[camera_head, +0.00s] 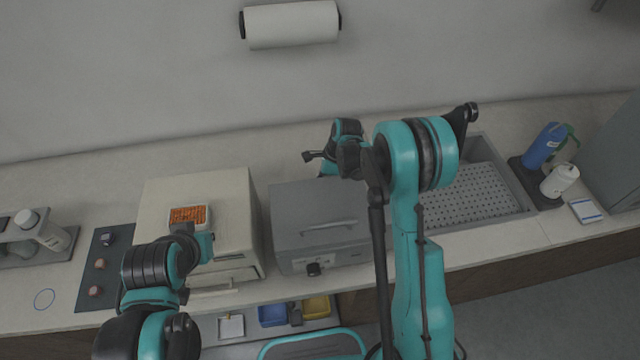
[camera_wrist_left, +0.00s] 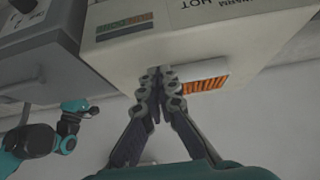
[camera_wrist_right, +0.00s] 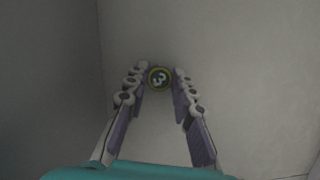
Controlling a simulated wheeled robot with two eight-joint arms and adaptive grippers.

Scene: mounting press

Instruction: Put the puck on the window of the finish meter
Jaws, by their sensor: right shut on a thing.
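My right gripper (camera_wrist_right: 158,80) is shut on a small round puck (camera_wrist_right: 159,77) with a pale mark on its face and a yellowish rim. In the head view this gripper (camera_head: 310,156) is above the back of the grey box, and the puck is too small to make out there. My left gripper (camera_wrist_left: 160,80) has its fingertips together with nothing visible between them. It is close to the cream box (camera_wrist_left: 115,12) and a white tray with orange ridged contents (camera_wrist_left: 205,86). I cannot tell for sure which thing is the finish meter, and no window is plainly visible.
The grey box (camera_head: 315,245) has a handle and knob. A perforated basin (camera_head: 515,210), blue bottle (camera_head: 543,146), white bottle (camera_head: 560,180) and small white-and-blue item (camera_head: 586,211) are at right.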

